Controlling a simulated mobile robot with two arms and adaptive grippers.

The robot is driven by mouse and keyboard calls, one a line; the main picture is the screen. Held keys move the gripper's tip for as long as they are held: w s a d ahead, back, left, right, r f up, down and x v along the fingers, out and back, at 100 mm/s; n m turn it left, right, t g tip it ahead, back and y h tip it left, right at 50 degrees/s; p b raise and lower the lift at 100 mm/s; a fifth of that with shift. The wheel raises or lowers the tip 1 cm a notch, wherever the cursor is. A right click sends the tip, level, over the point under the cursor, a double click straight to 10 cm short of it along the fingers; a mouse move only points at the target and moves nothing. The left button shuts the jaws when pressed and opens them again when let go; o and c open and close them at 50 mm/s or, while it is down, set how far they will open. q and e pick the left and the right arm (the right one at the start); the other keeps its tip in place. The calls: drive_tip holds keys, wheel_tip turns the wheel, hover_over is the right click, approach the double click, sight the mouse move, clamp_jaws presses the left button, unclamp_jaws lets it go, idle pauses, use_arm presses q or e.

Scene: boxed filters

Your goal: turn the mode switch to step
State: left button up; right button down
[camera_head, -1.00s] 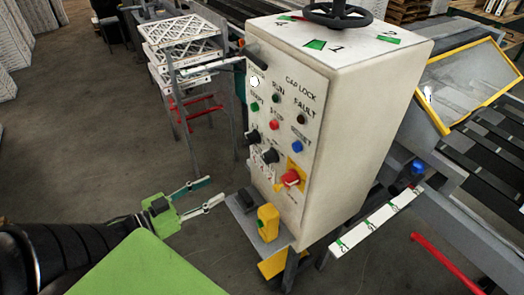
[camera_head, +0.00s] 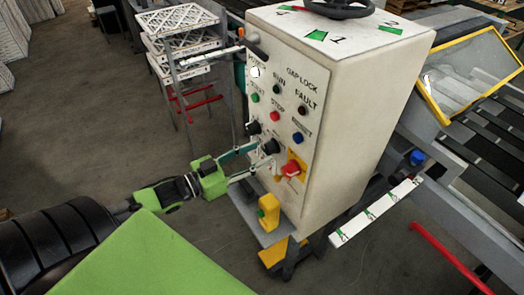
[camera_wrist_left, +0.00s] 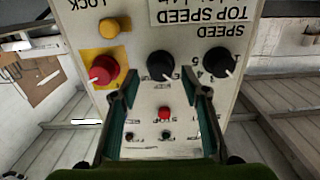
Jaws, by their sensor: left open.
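The grey control cabinet's panel (camera_head: 283,120) carries several buttons and knobs. A middle black knob (camera_head: 271,147) sits between a second black knob (camera_head: 253,128) and a red knob on a yellow plate (camera_head: 291,169). I cannot read which one is labelled mode. My left gripper (camera_head: 262,156) is open at the panel, its fingers pointing at the middle black knob. In the left wrist view the middle black knob (camera_wrist_left: 160,65) shows between and just beyond the open fingertips (camera_wrist_left: 162,85). I cannot tell whether they touch it. My right gripper is out of view.
A ledge below the panel holds a yellow block (camera_head: 268,209). A black handwheel (camera_head: 338,8) is on top of the cabinet. White crates (camera_head: 178,35) stand behind at the left. A machine with a yellow-framed window (camera_head: 470,75) is at the right.

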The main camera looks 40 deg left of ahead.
sight(270, 148)
use_arm(q)
drive_tip(key=shift+x, duration=1.3)
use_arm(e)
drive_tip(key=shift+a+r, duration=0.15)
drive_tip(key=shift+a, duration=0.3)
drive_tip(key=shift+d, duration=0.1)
use_arm(q)
drive_tip(key=c, duration=1.1)
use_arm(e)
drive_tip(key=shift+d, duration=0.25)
